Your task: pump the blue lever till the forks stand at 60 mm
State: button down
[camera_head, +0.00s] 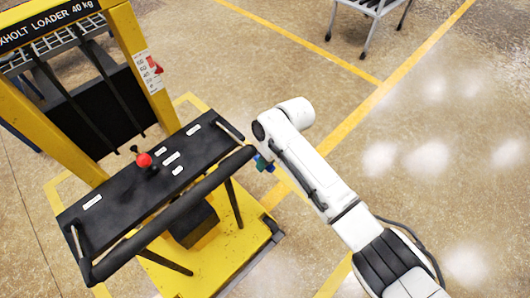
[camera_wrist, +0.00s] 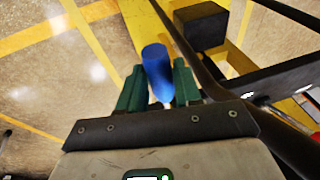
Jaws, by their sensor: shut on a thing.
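The loader (camera_head: 235,262) is a yellow frame with a black console. Its blue lever (camera_wrist: 157,62) stands between the green fingers of my gripper (camera_wrist: 158,88) in the wrist view. The fingers are shut on its blue grip. In the head view my gripper (camera_head: 264,163) is at the right end of the console's handlebar, and the lever there is mostly hidden. A white height scale (camera_head: 148,72) with a red pointer (camera_head: 155,65) is on the right post. Its figures are too small to read surely. The forks cannot be made out clearly.
A red knob (camera_head: 144,160) stands on the black console (camera_head: 105,200). A black handlebar (camera_head: 175,212) runs along the console's near side, close to my gripper. A grey wheeled stand (camera_head: 372,12) is at the top. The floor to the right is clear.

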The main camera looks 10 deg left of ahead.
notch_tip(320, 180, down, 7)
jog(key=t+y+b, duration=0.2)
jog(key=b, duration=0.2)
jog(key=shift+r+y, duration=0.15)
jog(key=shift+y, duration=0.15)
jog(key=shift+w+a, duration=0.1)
jog(key=c, duration=0.8)
grip_release()
jog(key=v, duration=1.1)
jog(key=shift+a, duration=0.1)
